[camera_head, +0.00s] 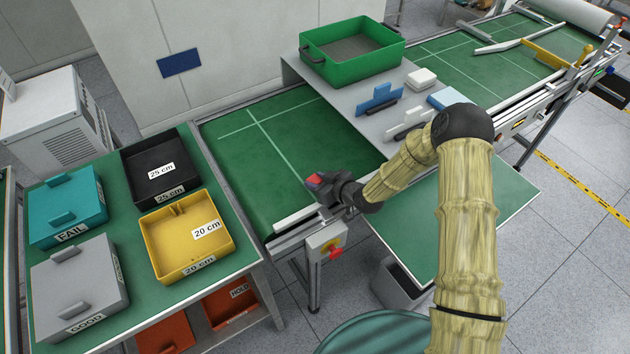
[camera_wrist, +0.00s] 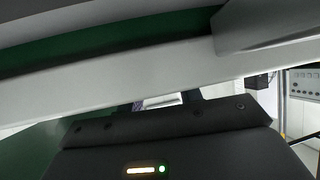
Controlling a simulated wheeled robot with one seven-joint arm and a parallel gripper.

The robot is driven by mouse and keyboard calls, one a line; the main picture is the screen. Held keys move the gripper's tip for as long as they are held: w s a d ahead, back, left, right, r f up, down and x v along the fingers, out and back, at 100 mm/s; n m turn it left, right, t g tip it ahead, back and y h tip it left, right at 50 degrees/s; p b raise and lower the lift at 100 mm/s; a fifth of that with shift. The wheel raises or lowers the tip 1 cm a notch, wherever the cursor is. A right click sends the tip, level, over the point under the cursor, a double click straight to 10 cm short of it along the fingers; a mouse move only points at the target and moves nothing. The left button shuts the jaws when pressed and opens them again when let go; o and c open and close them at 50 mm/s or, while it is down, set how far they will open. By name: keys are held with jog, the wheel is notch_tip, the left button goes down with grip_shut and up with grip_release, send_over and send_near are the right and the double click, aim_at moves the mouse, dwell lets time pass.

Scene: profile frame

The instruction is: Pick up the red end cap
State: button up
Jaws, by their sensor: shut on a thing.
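The red end cap (camera_head: 313,181) shows as a small red patch at the tip of my gripper (camera_head: 320,185) in the head view. My gripper is shut on it, above the near edge of the green conveyor. The dark jaws hide most of the cap. In the wrist view the gripper body (camera_wrist: 165,140) fills the bottom, and the cap cannot be made out there. A pale bar (camera_wrist: 130,80) crosses the wrist view just beyond the jaws.
The conveyor's near rail (camera_head: 295,222) lies beneath my gripper. To the left, a table holds a yellow 20 cm tray (camera_head: 185,265), a black 25 cm tray (camera_head: 133,172), a teal FAIL box (camera_head: 85,195) and a grey GOOD box (camera_head: 75,265). A green crate (camera_head: 385,62) stands behind.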

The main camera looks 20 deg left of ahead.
aim_at(317, 182)
jog(key=shift+r, duration=0.1)
notch_tip(317, 182, up, 10)
jog(key=b, duration=0.2)
dwell(0.3)
jog(key=shift+f, duration=0.2)
dwell(0.4)
